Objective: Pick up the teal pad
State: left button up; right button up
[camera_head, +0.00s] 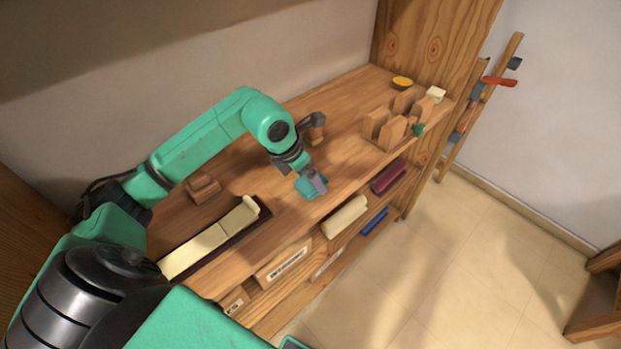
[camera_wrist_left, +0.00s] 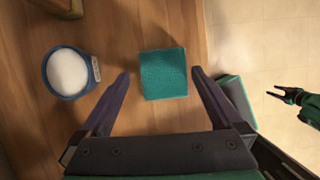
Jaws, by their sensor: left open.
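The teal pad (camera_wrist_left: 164,73) is a square block lying flat on the wooden shelf top near its front edge. It also shows in the head view (camera_head: 303,190), partly covered by my left gripper (camera_head: 317,182). In the left wrist view my left gripper (camera_wrist_left: 158,82) is open and empty, with the pad between its spread fingers in the picture, nearer the right finger. No contact with the pad is visible. My right gripper (camera_wrist_left: 282,94) shows small at the right edge of the left wrist view, its two fingers apart, over the floor.
A blue bowl of white powder (camera_wrist_left: 68,72) stands left of the pad. A wooden rack (camera_head: 392,128) and a yellow dish (camera_head: 402,82) stand toward the far end. Lower shelves hold a maroon block (camera_head: 388,176).

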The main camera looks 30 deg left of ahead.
aim_at(309, 182)
pick_arm(q)
jog(key=shift+w+d+f, duration=0.15)
jog(key=shift+d+f, duration=0.1)
jog(key=shift+f, duration=0.15)
jog(key=shift+d, duration=0.1)
jog(key=shift+s, duration=0.2)
jog(key=c, duration=1.3)
jog(key=shift+o, duration=0.2)
notch_tip(309, 182, up, 10)
jog(key=b, duration=0.1)
